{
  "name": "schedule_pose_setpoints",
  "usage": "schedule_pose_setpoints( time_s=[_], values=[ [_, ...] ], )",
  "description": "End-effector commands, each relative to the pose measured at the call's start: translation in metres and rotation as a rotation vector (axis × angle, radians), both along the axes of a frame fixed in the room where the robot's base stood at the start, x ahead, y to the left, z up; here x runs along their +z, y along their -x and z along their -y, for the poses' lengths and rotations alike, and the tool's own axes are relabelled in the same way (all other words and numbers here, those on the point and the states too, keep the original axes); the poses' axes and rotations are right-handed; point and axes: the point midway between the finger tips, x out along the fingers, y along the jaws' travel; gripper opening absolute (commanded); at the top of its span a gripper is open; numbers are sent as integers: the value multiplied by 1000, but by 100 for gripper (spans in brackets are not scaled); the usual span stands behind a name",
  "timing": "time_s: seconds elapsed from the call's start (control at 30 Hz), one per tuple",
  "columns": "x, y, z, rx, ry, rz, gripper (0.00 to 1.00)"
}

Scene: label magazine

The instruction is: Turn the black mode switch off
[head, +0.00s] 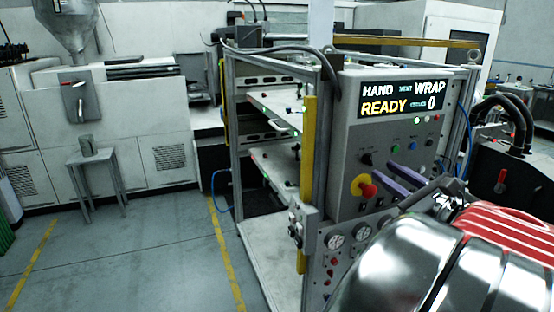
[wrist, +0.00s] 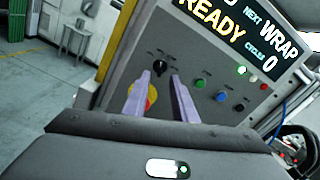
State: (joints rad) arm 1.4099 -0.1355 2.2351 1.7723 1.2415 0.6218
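The black mode switch (head: 366,159) is a small dark knob on the grey control panel (head: 349,130), below the left part of the display. In the wrist view the knob (wrist: 160,66) shows just above and between my fingertips. Small marks around it are too small to read. My gripper (head: 385,172) has two purple fingers, held apart with nothing between them. In the head view the fingertips are right of and below the knob, apart from it in the picture. The wrist view shows the open fingers (wrist: 160,76) pointing at the panel; their distance from it is unclear.
A red emergency stop on a yellow base (head: 367,188) sits just below the switch, partly behind a finger in the wrist view. Green (wrist: 200,84), blue (wrist: 221,96) and black (wrist: 238,107) buttons lie to the right. The display (head: 402,98) reads HAND, READY, NEXT WRAP, CYCLES 0.

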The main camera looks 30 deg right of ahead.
Motion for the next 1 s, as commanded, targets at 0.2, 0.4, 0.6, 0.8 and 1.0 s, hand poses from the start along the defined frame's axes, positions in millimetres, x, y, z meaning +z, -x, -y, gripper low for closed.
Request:
schedule_pose_setpoints(
  time_s=[0.2,0.4,0.6,0.8,1.0],
  values=[
    [0,-26,5,3,-2,0,25],
    [-1,-40,8,3,-2,-1,25],
    [0,-43,9,2,-1,-1,25],
    [0,-42,8,2,-1,-1,21],
    [0,-43,8,3,-1,0,7]
  ],
)
